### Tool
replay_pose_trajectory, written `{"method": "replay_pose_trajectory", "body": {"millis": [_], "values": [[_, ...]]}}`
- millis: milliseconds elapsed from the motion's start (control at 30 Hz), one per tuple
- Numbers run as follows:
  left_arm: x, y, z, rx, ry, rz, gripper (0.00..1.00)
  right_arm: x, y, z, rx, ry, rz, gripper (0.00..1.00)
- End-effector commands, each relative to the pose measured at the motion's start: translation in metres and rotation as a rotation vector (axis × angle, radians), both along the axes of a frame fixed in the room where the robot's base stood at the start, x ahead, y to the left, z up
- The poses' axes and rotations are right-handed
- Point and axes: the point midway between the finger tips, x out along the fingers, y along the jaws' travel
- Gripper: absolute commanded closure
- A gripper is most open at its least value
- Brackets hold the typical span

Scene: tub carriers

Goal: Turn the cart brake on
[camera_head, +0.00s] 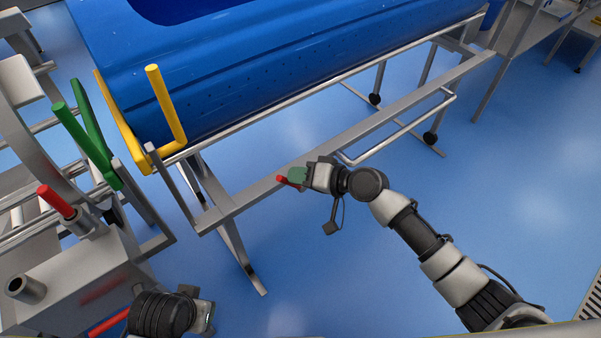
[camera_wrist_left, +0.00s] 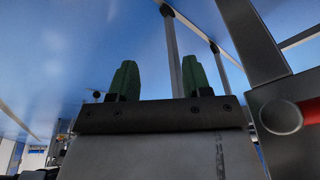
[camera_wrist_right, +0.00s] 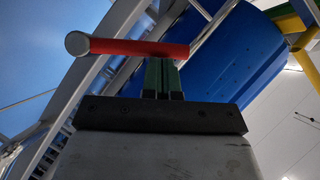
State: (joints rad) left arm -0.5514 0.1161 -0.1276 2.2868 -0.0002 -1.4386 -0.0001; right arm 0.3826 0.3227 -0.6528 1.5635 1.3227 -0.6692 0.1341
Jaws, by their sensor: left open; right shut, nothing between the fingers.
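A red brake handle (camera_head: 282,180) sticks out from the lower side rail of the cart frame (camera_head: 330,140). My right gripper (camera_head: 298,175) is at this handle, its green fingers shut with nothing between them. In the right wrist view the red bar (camera_wrist_right: 120,46) lies across the fingertips (camera_wrist_right: 162,74). The fingers seem to touch it or be very close; I cannot tell which. My left gripper shows only in part at the bottom left of the head view. In the left wrist view it (camera_wrist_left: 160,82) is open and empty, with its green fingers apart.
The cart carries a long blue tub (camera_head: 260,80). A metal machine with a red-tipped lever (camera_head: 55,201) is at the left. Blue floor (camera_head: 340,270) is open below the cart.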

Motion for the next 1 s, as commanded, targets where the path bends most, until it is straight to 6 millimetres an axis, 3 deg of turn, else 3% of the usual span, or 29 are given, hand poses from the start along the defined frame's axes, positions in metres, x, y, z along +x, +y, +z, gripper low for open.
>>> {"method": "replay_pose_trajectory", "body": {"millis": [233, 400, 767, 1000], "values": [[0.002, 0.0, 0.0, -0.001, -0.007, 0.0, 0.52, -0.001, 0.001, 0.001, -0.01, -0.007, 0.0, 1.0], [0.004, -0.002, -0.025, -0.001, 0.014, -0.003, 0.52, -0.002, 0.003, 0.0, -0.035, -0.025, 0.0, 1.0], [0.006, -0.002, -0.044, 0.0, 0.023, -0.005, 0.52, -0.005, 0.006, -0.002, -0.064, -0.045, 0.001, 1.0], [0.003, -0.002, -0.077, 0.002, 0.047, -0.008, 0.52, -0.008, 0.01, -0.002, -0.114, -0.08, 0.002, 1.0]]}}
